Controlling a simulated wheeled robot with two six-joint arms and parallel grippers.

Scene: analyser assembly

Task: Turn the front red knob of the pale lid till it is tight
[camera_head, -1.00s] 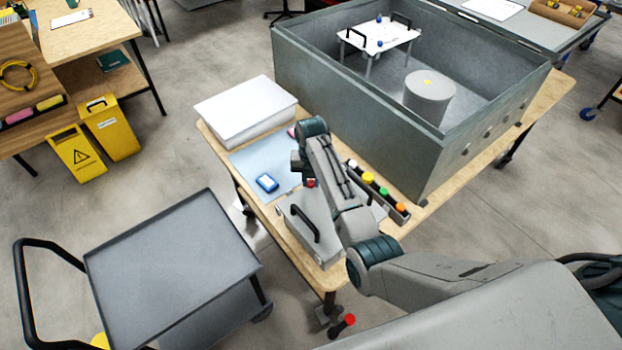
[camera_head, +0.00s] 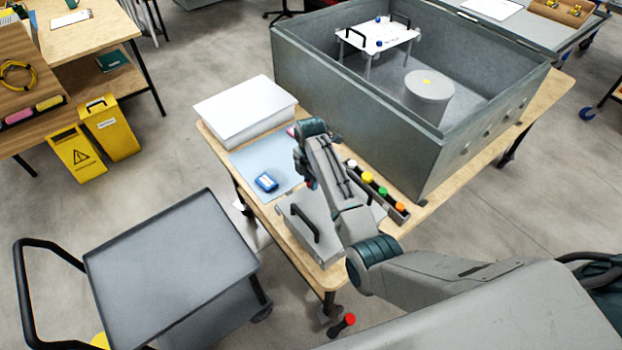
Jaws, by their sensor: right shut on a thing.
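The pale lid (camera_head: 322,242) lies on the near end of the wooden table, with a black bar handle (camera_head: 305,222) on top. A red knob (camera_head: 311,184) shows as a small red patch at the lid's far edge, mostly covered by my right gripper (camera_head: 308,181). My right arm reaches in from the right and its wrist points down over the knob. The right gripper is shut on the red knob; its fingertips are largely hidden behind the wrist. The lid's right part is hidden under my arm. My left gripper is not in view.
A blue mat (camera_head: 255,162) with a small blue-and-white item (camera_head: 267,182) lies beyond the lid. A rack of coloured caps (camera_head: 383,191) stands right of my wrist. A large grey open box (camera_head: 350,130) fills the table behind. A grey cart (camera_head: 170,265) stands left.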

